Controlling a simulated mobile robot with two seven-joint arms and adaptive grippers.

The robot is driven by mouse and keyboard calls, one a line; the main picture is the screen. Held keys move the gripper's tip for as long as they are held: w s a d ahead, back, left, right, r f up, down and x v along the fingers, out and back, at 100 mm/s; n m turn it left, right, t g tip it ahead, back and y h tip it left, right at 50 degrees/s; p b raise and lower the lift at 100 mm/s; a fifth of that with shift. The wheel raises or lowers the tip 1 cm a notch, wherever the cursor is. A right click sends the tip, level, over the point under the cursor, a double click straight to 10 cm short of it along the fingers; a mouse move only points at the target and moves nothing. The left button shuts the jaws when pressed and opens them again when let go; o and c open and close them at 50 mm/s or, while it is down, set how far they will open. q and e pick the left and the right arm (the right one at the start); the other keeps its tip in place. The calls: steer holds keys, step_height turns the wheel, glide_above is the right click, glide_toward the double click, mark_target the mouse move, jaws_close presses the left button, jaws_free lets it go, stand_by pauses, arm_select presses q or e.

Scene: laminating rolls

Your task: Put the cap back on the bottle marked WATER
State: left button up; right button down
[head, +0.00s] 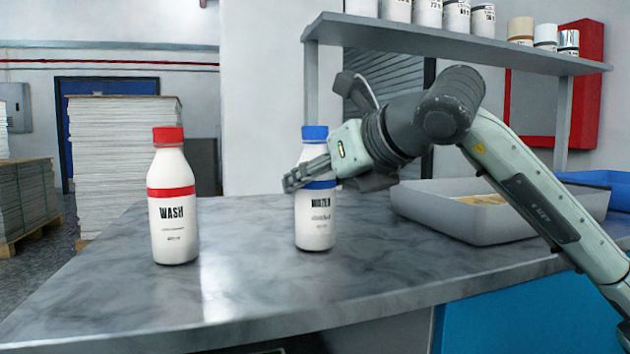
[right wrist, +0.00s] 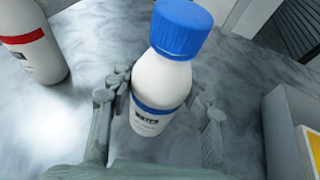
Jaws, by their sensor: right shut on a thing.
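The bottle marked WATER (head: 315,225) is white with a blue band and stands upright on the grey marbled counter. A blue cap (head: 314,132) sits on its top; it also shows in the right wrist view (right wrist: 181,28). I cannot tell whether the cap is tight. My right gripper (head: 305,174) reaches in from the right and is shut on the WATER bottle, one finger on each side of its upper body, below the cap. The bottle (right wrist: 160,85) fills the middle of the right wrist view between the fingers. My left gripper is not in view.
A white WASH bottle (head: 174,225) with a red cap (head: 168,134) stands to the left. A grey tray (head: 440,212) with yellowish contents lies at right. A shelf (head: 450,48) holding several containers hangs above. The counter (head: 130,295) is clear in front.

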steer(key=shift+r, duration=0.1)
steer(key=c, duration=0.7)
jaws_free()
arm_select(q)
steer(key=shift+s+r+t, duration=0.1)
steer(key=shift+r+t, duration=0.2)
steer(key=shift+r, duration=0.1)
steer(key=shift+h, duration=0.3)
arm_select(e)
steer(key=shift+s+r, duration=0.1)
steer(key=shift+s, duration=0.05)
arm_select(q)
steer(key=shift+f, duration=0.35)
arm_select(e)
steer(key=shift+v, duration=5.85)
steer(key=shift+d, duration=0.1)
